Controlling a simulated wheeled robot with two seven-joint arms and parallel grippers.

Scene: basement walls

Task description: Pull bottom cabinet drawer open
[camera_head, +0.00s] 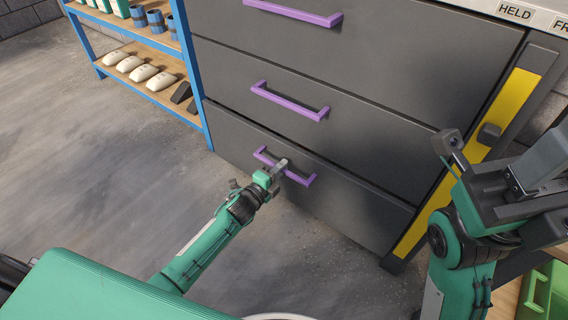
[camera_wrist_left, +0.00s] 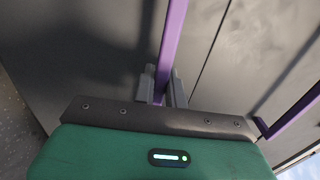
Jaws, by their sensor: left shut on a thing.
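The grey cabinet has a bottom drawer (camera_head: 340,199) with a purple bar handle (camera_head: 298,178). The drawer front looks flush with the cabinet in the head view. My left gripper (camera_head: 280,167) reaches in from the lower left and is shut on this handle, near its middle. In the left wrist view the purple handle (camera_wrist_left: 172,45) runs between the fingers of the left gripper (camera_wrist_left: 160,88). My right gripper (camera_head: 465,168) is raised at the right, in front of the cabinet's yellow-striped edge, apart from the handles; its finger gap is not clear.
The middle drawer's purple handle (camera_head: 290,101) and the upper drawer's purple handle (camera_head: 293,13) are above. A blue-framed shelf (camera_head: 196,75) with white items stands left of the cabinet. A green crate (camera_head: 540,292) is at lower right. The floor (camera_head: 285,255) before the drawer is clear.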

